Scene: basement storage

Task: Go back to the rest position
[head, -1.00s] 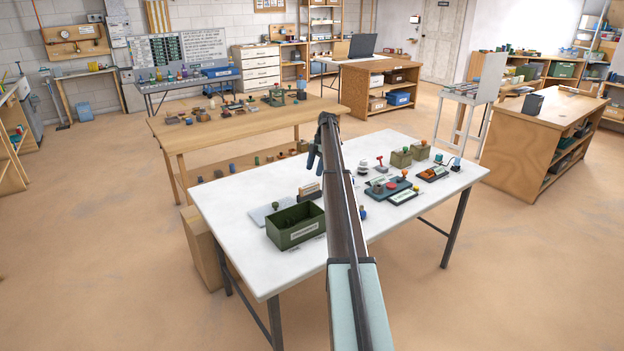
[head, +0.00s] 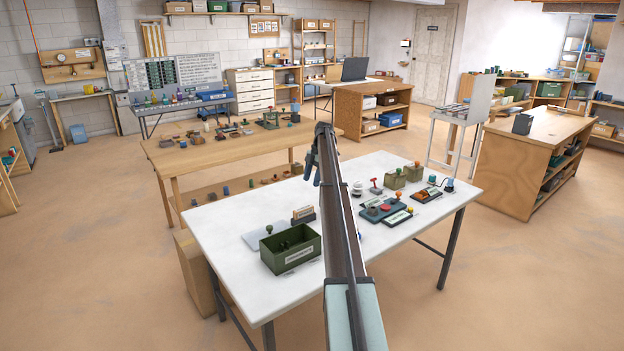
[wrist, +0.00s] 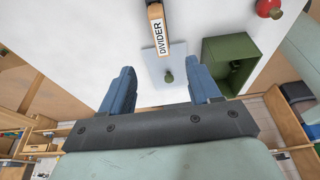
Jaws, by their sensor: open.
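My gripper (wrist: 162,92) is open and empty in the wrist view, its two blue fingers spread apart above the white table. In the head view my gripper (head: 312,168) shows at the far end of my raised arm, above the table's back edge. The white table (head: 233,212) stands in front of me. Below the fingers in the wrist view are a pale flat plate (wrist: 172,62) with a small green knob (wrist: 168,76), and a block labelled DIVIDER (wrist: 156,25).
Several small stamp-like objects and a dark blue tray (head: 383,210) are on the right half. A wooden workbench (head: 215,150) stands behind.

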